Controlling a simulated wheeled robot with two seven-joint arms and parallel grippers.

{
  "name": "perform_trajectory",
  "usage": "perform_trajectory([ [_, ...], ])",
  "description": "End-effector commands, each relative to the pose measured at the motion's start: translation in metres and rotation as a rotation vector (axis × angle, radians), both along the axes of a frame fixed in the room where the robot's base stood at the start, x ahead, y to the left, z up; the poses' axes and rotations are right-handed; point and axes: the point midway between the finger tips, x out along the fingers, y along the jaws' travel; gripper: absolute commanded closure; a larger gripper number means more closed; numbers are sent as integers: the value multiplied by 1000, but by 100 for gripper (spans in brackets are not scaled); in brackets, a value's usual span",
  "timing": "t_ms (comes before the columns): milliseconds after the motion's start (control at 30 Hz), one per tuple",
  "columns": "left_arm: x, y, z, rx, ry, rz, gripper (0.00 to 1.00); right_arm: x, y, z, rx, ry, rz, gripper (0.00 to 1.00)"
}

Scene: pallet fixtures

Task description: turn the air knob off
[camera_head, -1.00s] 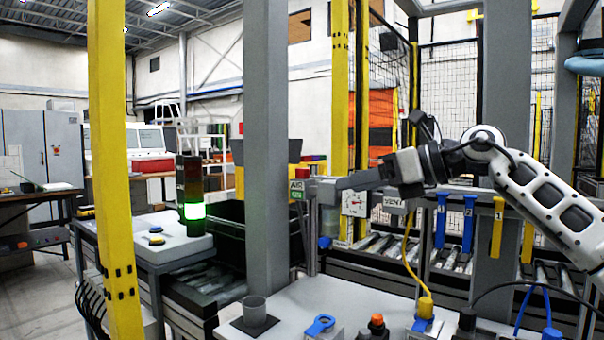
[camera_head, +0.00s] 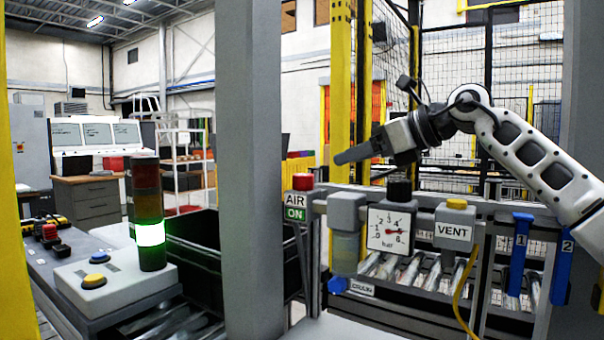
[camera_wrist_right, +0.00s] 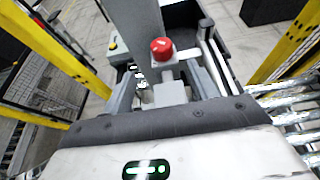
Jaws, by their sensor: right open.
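The red air knob (camera_head: 303,181) sits on top of a grey post at the left end of the air unit, above a sign (camera_head: 296,205) reading AIR ON. It also shows as a round red knob in the right wrist view (camera_wrist_right: 162,48), ahead of my gripper. My right gripper (camera_head: 345,156) is open and empty, pointing left in the head view, a little above and right of the knob. No contact with the knob shows. My left gripper is not in view.
A pressure gauge (camera_head: 390,231), a black knob (camera_head: 399,188) and a VENT box (camera_head: 453,228) with a yellow button stand right of the air knob. A grey column (camera_head: 251,170) rises close on its left. A signal tower (camera_head: 149,215) glows green farther left.

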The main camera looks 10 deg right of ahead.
Motion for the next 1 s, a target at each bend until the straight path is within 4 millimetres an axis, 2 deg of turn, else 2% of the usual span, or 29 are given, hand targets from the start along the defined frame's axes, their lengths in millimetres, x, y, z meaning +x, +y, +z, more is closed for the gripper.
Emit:
perform_trajectory([
  [200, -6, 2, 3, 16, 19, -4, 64, 32, 34, -18, -1, 5, 3, 41],
  [500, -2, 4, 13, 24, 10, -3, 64, 69, 70, -39, 0, 4, 2, 41],
  [700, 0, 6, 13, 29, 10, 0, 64, 80, 80, -47, 0, 3, 1, 41],
  [1000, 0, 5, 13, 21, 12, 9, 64, 82, 81, -48, 0, 1, 0, 41],
])
